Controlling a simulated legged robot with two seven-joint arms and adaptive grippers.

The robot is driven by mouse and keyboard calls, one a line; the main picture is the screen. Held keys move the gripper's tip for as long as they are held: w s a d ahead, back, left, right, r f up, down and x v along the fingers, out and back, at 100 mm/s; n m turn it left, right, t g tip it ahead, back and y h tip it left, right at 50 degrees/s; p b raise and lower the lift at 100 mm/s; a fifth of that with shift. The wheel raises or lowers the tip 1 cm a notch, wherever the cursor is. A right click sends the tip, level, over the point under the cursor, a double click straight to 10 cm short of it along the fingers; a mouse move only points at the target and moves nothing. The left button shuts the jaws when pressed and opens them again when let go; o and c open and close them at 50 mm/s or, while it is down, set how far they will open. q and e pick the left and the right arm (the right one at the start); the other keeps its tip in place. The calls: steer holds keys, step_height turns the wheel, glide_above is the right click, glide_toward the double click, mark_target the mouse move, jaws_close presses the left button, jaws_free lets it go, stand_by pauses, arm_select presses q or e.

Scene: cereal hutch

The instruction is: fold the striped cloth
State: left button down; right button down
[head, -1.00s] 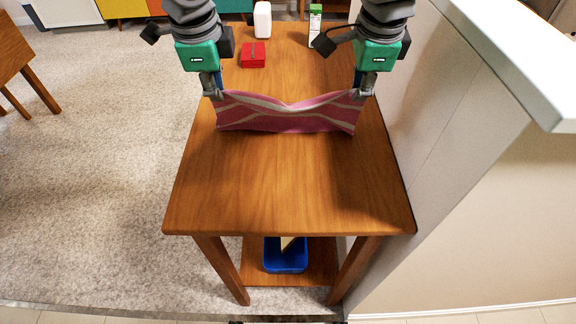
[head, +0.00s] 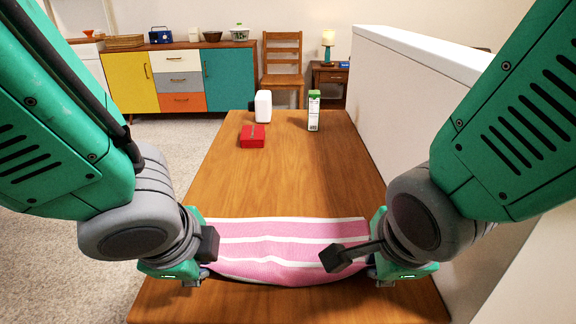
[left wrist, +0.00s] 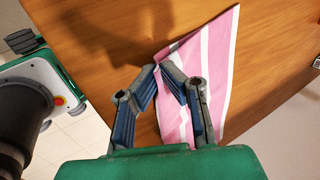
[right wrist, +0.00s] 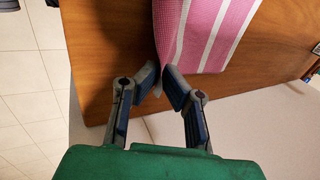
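The striped cloth (head: 270,231), pink with white stripes, lies across the near part of the wooden table, its near side bulging and drooping between my grippers. My left gripper (left wrist: 160,66) is at the cloth's left near corner, its fingers closed together on the edge; the cloth (left wrist: 208,62) fans out beyond them. My right gripper (right wrist: 161,76) is at the opposite near corner, its fingertips close together with the cloth (right wrist: 205,30) running in between them. In the head view, both fingertips are largely hidden by my wrists.
A pale low wall (head: 400,110) runs along the right side.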

arm_select(q)
steer(key=shift+s, duration=0.15)
arm_select(e)
steer(key=shift+s, duration=0.15)
arm_select(q)
steer(key=c, duration=1.4)
jaws_free()
steer(key=shift+c, duration=0.2)
arm_select(e)
steer(key=c, duration=1.4)
jaws_free()
steer(key=shift+c, duration=0.2)
arm_select(q)
steer(key=shift+r, duration=0.15)
arm_select(e)
steer(key=shift+r, duration=0.15)
